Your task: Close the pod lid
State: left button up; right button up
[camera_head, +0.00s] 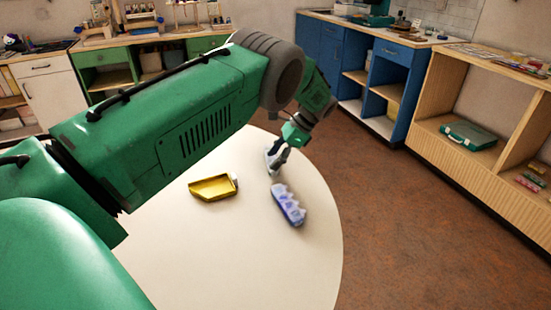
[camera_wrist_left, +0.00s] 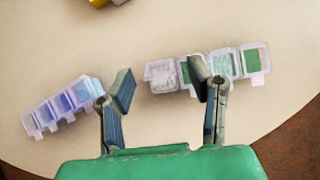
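In the left wrist view two rows of small clear pods lie on the table. The left row (camera_wrist_left: 62,106) has blue and purple contents. The right row (camera_wrist_left: 238,62) has green and pale contents, with a whitish pod (camera_wrist_left: 160,76) at its left end. I cannot tell which lids are up. The head view shows a bluish-purple row (camera_head: 288,205) just below my left gripper (camera_head: 274,160). The right finger overlaps the right row; contact is unclear. My right gripper is out of view.
A yellow open tray (camera_head: 212,188) lies on the round pale table (camera_head: 250,260), left of the purple row. The front of the table looks clear. Its curved edge runs close on the right. Blue cabinets (camera_head: 350,60) and wooden shelves (camera_head: 470,115) stand beyond.

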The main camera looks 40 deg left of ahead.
pick_arm(q)
jog(key=shift+r, duration=0.1)
jog(key=v, duration=0.7)
jog(key=shift+w, duration=0.25)
